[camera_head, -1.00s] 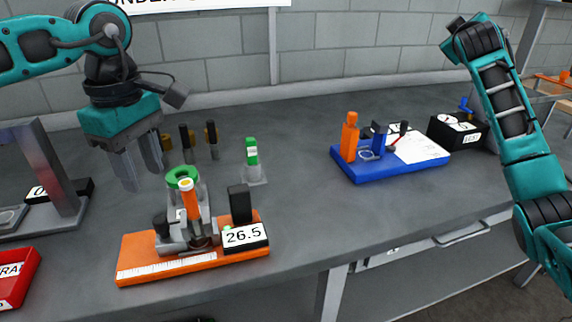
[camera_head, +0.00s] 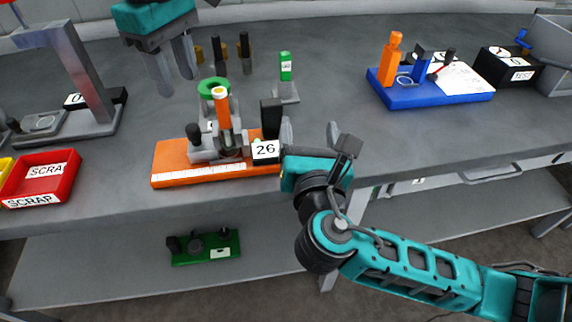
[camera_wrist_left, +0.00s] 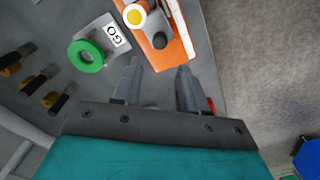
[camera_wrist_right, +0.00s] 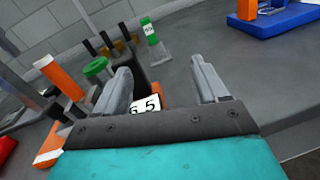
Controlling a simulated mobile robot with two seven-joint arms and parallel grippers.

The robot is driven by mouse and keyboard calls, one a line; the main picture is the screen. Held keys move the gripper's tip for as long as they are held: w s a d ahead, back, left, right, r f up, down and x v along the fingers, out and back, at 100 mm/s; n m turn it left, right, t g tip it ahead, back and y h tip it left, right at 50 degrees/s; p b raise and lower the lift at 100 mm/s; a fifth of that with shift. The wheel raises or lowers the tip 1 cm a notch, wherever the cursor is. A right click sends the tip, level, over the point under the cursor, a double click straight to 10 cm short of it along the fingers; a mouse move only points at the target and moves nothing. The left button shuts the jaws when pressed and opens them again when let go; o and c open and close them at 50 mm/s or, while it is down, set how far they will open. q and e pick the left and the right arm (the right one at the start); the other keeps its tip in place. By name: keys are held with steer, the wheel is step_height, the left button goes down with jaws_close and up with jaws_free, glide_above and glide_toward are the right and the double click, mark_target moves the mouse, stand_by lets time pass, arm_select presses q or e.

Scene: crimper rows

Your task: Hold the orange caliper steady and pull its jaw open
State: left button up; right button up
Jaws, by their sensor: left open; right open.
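The orange caliper (camera_head: 170,158) lies on the bench at left centre in the head view. It has a scale strip, grey jaw parts, an upright orange handle (camera_head: 223,112), a black block (camera_head: 270,120) and a white readout (camera_head: 265,150) partly covered by my right gripper. My left gripper (camera_head: 175,70) is open and empty, above and behind the caliper's left end. In the left wrist view the caliper (camera_wrist_left: 176,50) lies beyond its fingertips. My right gripper (camera_head: 310,135) is open and empty beside the caliper's right end. In the right wrist view the readout (camera_wrist_right: 146,106) shows between its fingers.
A green ring (camera_head: 213,87) stands close behind the caliper, near a green-topped gauge (camera_head: 286,68) and several dark pins. A red scrap tray (camera_head: 62,184) is to the left. A blue fixture (camera_head: 440,95) stands back right. Bench right of my right gripper is clear.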

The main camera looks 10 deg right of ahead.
mark_target(192, 127)
steer(key=s+a+f+n+y, duration=0.1)
steer(key=s+a+n+y, duration=0.15)
steer(key=s+a, duration=0.3)
steer(key=shift+n+t, duration=0.3)
steer(key=shift+n, duration=0.15)
steer(key=w, duration=1.2)
steer(key=shift+w+d+f, duration=0.1)
steer(key=shift+d+f, duration=0.05)
steer(key=shift+d, duration=0.2)
steer(key=shift+c, duration=0.4)
jaws_close()
arm_select(q)
steer(key=shift+c, duration=0.5)
steer(key=shift+m, duration=0.9)
step_height(192, 127, down, 10)
steer(key=shift+r, duration=0.1)
